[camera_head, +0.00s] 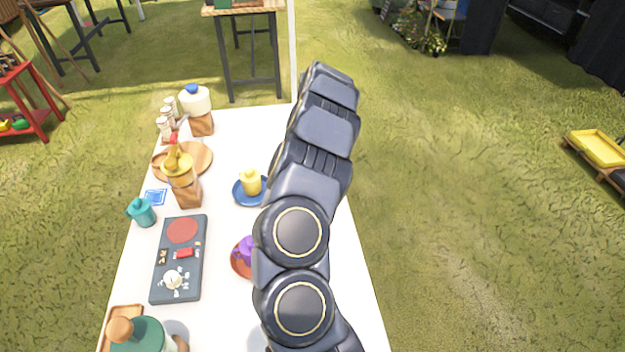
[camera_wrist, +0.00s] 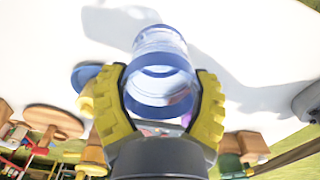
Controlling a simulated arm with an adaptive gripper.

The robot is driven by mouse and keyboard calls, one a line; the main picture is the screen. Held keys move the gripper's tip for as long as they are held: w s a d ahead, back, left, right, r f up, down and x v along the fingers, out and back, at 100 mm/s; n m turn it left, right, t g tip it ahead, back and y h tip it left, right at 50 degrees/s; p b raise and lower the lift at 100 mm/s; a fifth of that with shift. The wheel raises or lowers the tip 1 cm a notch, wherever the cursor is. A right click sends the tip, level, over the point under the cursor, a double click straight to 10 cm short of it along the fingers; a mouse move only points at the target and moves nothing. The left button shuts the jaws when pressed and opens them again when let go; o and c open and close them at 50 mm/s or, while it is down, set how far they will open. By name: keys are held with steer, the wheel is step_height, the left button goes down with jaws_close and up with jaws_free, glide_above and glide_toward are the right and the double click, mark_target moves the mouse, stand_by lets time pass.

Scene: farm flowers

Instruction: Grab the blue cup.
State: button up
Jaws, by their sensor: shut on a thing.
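The blue cup (camera_wrist: 160,48) is clear, blue-tinted and open-mouthed, and shows in the middle of the wrist view. My gripper (camera_wrist: 160,75) has its yellow padded fingers on both sides of the cup, shut on it. The cup's rim faces the wrist camera. I cannot tell whether its base touches the white table. In the head view my dark arm hides the gripper and the cup.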

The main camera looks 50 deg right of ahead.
steer(key=s+a+r, duration=0.5)
steer(key=s+a, duration=0.1)
steer(key=a, duration=0.1)
steer(key=shift+s+a, duration=0.2)
steer(key=shift+a, duration=0.05)
